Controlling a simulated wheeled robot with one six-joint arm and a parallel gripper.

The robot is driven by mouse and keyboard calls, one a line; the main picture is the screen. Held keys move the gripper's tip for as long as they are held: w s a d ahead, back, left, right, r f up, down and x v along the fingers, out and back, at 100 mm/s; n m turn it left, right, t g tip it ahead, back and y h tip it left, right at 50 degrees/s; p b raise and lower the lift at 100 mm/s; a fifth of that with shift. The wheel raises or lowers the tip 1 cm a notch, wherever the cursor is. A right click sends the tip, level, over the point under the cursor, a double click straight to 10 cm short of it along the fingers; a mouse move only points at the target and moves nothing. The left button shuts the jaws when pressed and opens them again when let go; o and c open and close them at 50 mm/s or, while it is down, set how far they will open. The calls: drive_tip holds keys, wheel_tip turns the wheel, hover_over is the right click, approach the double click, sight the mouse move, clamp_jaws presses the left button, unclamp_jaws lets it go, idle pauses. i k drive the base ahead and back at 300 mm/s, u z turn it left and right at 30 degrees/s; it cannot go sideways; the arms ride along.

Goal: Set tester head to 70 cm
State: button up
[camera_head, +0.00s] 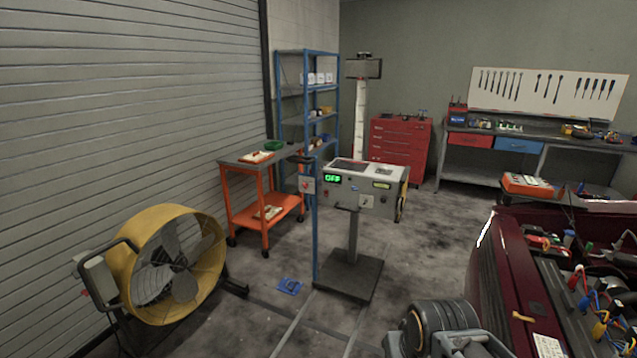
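The tester is a pale grey box (363,190) on a stand, with a green display reading OFF (333,178) and several small controls on its front. A pale mast (360,120) with red marks rises behind the box and carries a dark rectangular head (363,68) near its top. The marks are too small to read, so the height in cm cannot be told. I cannot tell whether the mast and box are one unit.
A yellow fan (175,262) stands at left, and an orange cart (262,190) is behind it. A blue post (316,235) stands left of the tester. A dark red car (505,285) with an open engine bay fills the right. Bare floor (430,245) lies between tester and car.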

sight(340, 197)
drive_tip(key=i, duration=2.6)
drive_tip(key=u, duration=2.7)
drive_tip(key=k, duration=0.45)
drive_tip(key=z, duration=0.6)
